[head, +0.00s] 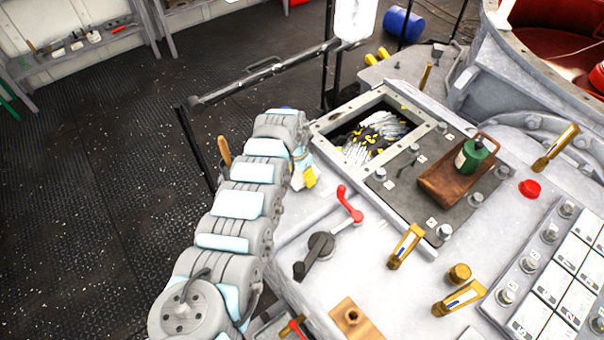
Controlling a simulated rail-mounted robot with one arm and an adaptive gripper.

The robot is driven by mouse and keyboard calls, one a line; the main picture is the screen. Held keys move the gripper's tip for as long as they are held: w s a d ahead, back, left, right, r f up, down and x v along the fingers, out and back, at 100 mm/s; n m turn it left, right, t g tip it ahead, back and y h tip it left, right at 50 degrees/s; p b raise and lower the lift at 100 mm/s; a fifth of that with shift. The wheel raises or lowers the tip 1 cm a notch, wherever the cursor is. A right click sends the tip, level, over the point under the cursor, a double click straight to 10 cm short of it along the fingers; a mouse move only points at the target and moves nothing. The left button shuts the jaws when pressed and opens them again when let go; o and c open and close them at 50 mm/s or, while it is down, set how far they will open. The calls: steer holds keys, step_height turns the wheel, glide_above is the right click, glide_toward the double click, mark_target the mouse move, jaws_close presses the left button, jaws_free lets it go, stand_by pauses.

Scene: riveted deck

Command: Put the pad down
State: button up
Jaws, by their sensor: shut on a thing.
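My gripper (301,168) is at the far end of my arm, beside the left side of the open square hatch. It is shut on a small yellow and whitish thing (309,179), which looks like the pad. The pad shows only in part, as my wrist and fingers cover the rest. It is close over the pale console top; I cannot tell whether it touches the surface.
The hatch frame (327,128) surrounds an opening with grey and yellow items inside. A red-handled lever (349,205) stands near the gripper. A wooden tray (439,190) holds a green bottle (470,157). Brass fittings (405,247) stand to the right.

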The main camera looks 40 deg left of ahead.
mark_target(298, 176)
steer(key=shift+f, duration=0.15)
steer(key=o, duration=0.9)
step_height(298, 176, up, 12)
steer(key=s+b, duration=0.1)
steer(key=shift+s+a, duration=0.15)
steer(key=shift+s, duration=0.25)
